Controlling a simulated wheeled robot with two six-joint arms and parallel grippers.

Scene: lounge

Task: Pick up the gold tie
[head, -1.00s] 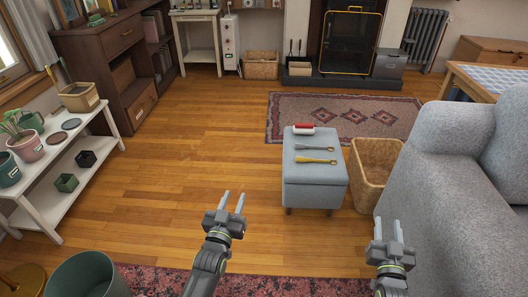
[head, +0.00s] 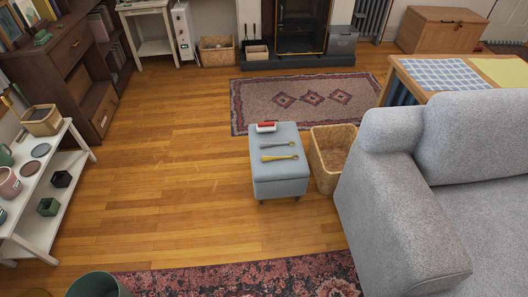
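A red and white roller-like item (head: 266,127) lies at the back of the ottoman top. Neither of my grippers is in the head view, so their state and distance from the gold tie are hidden.
A wicker basket (head: 318,177) stands close to the ottoman's right, then a grey sofa (head: 400,200). A patterned rug (head: 245,110) lies behind. Bare wood floor (head: 170,190) is free on the left, up to a white shelf (head: 75,145). A green bin (head: 98,284) stands at front left.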

